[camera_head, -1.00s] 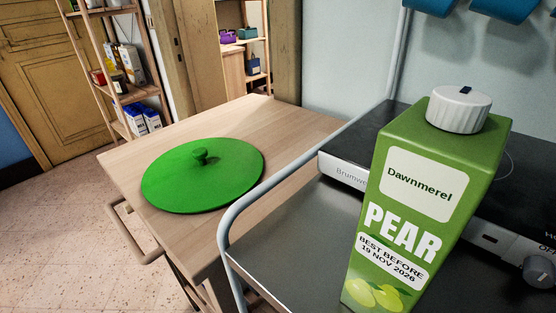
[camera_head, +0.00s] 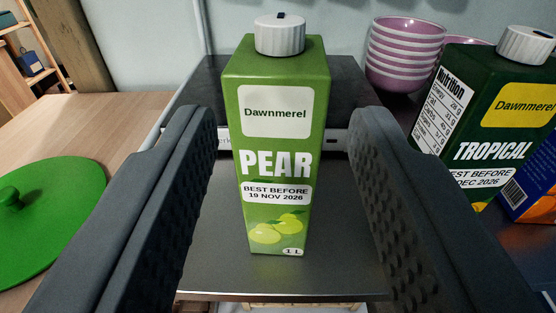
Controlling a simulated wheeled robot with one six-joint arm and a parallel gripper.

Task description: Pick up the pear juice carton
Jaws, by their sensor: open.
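The pear juice carton (camera_head: 273,145) stands upright on a dark metal surface (camera_head: 215,265). It is green with a white screw cap, and its front label faces me. My gripper (camera_head: 282,135) is open, with one dark padded finger to the left of the carton and one to the right. The carton appears between the fingers, with visible gaps on both sides. I cannot tell how far the fingertips reach along its depth.
A dark green tropical juice carton (camera_head: 480,115) stands to the right, beside an orange and blue box (camera_head: 530,190). Stacked pink bowls (camera_head: 405,52) stand behind. A black appliance (camera_head: 345,85) is behind the pear carton. A green lid (camera_head: 60,215) lies on the wooden table (camera_head: 110,120) at left.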

